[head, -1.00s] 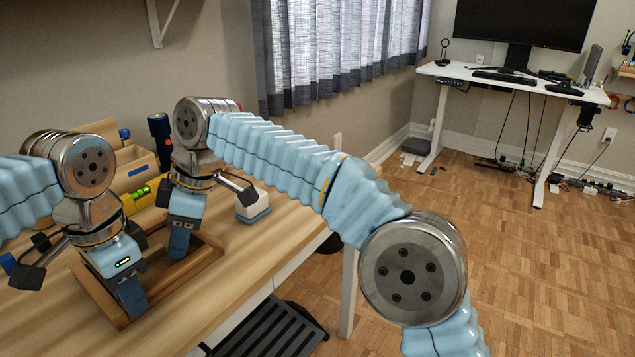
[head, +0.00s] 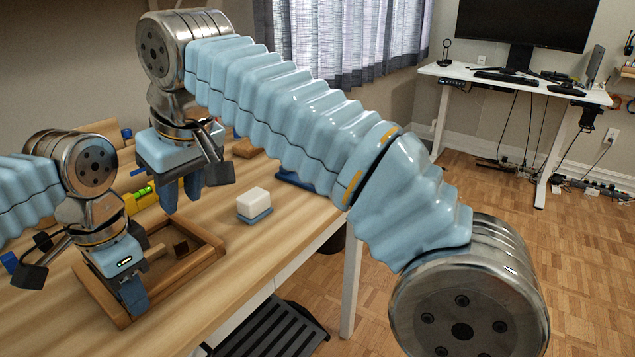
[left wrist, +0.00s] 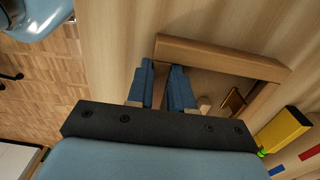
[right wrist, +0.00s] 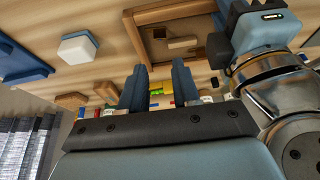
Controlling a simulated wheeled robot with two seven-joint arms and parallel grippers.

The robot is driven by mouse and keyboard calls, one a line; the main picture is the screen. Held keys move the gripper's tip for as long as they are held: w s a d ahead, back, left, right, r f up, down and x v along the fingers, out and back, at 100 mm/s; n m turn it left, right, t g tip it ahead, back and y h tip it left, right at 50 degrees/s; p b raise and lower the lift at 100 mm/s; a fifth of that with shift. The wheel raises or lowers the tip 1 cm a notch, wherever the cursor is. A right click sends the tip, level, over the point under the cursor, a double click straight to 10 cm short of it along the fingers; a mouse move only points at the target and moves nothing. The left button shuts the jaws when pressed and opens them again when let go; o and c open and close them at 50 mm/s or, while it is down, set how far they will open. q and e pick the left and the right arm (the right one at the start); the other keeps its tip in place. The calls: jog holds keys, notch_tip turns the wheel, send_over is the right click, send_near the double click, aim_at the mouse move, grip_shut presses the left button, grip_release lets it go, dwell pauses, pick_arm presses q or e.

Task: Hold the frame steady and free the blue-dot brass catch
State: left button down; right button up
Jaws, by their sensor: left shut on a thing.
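The wooden frame (head: 205,262) lies flat on the desk and also shows in the left wrist view (left wrist: 225,57) and right wrist view (right wrist: 172,12). My left gripper (head: 133,290) is down at its near left side, shut on the frame's bar; its fingers show in the left wrist view (left wrist: 160,70). Inside the frame are a small dark brown piece (head: 181,248) and a pale wood block (right wrist: 182,43). I cannot make out a blue dot or brass catch. My right gripper (head: 181,200) hangs above the frame's far side, its fingers apart and empty in the right wrist view (right wrist: 156,70).
A white block with a blue base (head: 253,204) stands right of the frame. A yellow level (head: 141,196) and a wooden organiser (head: 104,128) are behind it. A blue tray (right wrist: 22,62) and a wood block (head: 246,148) lie farther back.

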jog(key=w+d+f+m+h, duration=0.1)
jog(key=w+d+f, duration=0.2)
jog(key=d, duration=0.7)
jog(key=w+d+f+m+t+h, duration=0.1)
jog(key=w+d+f, duration=0.3)
jog(key=w+d, duration=0.4)
jog(key=w+d+f+m+h, duration=0.2)
jog(key=w+d, duration=0.3)
jog(key=d, duration=0.9)
jog(key=shift+w+f+m, duration=0.15)
jog(key=shift+f+m, duration=0.15)
jog(key=shift+f, duration=0.6)
jog(key=shift+a, duration=0.1)
pick_arm(q)
jog(key=c, duration=0.9)
grip_release()
